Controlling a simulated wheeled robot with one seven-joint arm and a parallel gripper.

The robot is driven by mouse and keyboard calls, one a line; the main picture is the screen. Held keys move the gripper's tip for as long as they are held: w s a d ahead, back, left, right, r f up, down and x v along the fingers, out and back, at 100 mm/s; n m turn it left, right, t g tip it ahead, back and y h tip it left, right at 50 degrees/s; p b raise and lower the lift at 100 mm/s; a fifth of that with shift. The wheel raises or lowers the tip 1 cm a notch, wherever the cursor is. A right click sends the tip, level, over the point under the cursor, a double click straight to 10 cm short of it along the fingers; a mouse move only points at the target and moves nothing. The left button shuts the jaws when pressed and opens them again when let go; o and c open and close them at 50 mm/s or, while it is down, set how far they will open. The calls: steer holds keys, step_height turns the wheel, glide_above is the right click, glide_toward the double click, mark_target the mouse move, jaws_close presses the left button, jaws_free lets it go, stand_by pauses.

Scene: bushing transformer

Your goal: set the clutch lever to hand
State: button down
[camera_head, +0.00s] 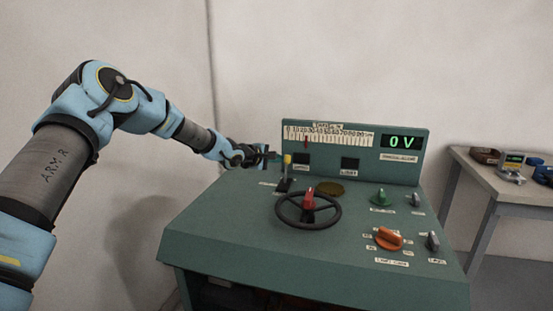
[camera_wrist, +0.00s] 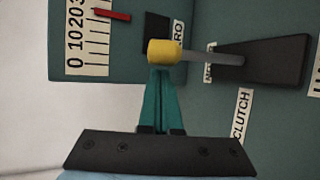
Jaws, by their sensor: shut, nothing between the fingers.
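The clutch lever has a yellow knob (camera_wrist: 164,53) on a grey rod that rises from a dark slotted base (camera_wrist: 265,65). A label reading CLUTCH (camera_wrist: 242,115) sits beside the base. In the head view the lever's yellow knob (camera_head: 287,159) stands at the left of the console top. My gripper (camera_wrist: 160,75) is shut, its teal fingers together, with the tips at the yellow knob and nothing between them. I cannot tell whether they touch the knob. In the head view my gripper (camera_head: 272,156) is just left of the knob. The hand label is not readable.
The upright panel has a scale (camera_head: 330,134) and a 0 V display (camera_head: 402,142). Green and orange knobs (camera_head: 389,238) are at the right. A side table (camera_head: 500,178) holds tools.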

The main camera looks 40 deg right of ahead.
steer(key=shift+s+a+r, duration=0.2)
steer(key=shift+s, duration=0.2)
steer(key=shift+s+a+r, duration=0.15)
steer(key=shift+s+a, duration=0.05)
steer(key=shift+s, duration=0.2)
steer(key=shift+a+f+b, duration=0.1)
steer(key=shift+f+b, duration=0.05)
steer(key=shift+b, duration=0.35)
steer(key=shift+s+a+h+b, duration=0.1)
steer(key=shift+s+h+b, duration=0.05)
steer(key=shift+h+b, duration=0.2)
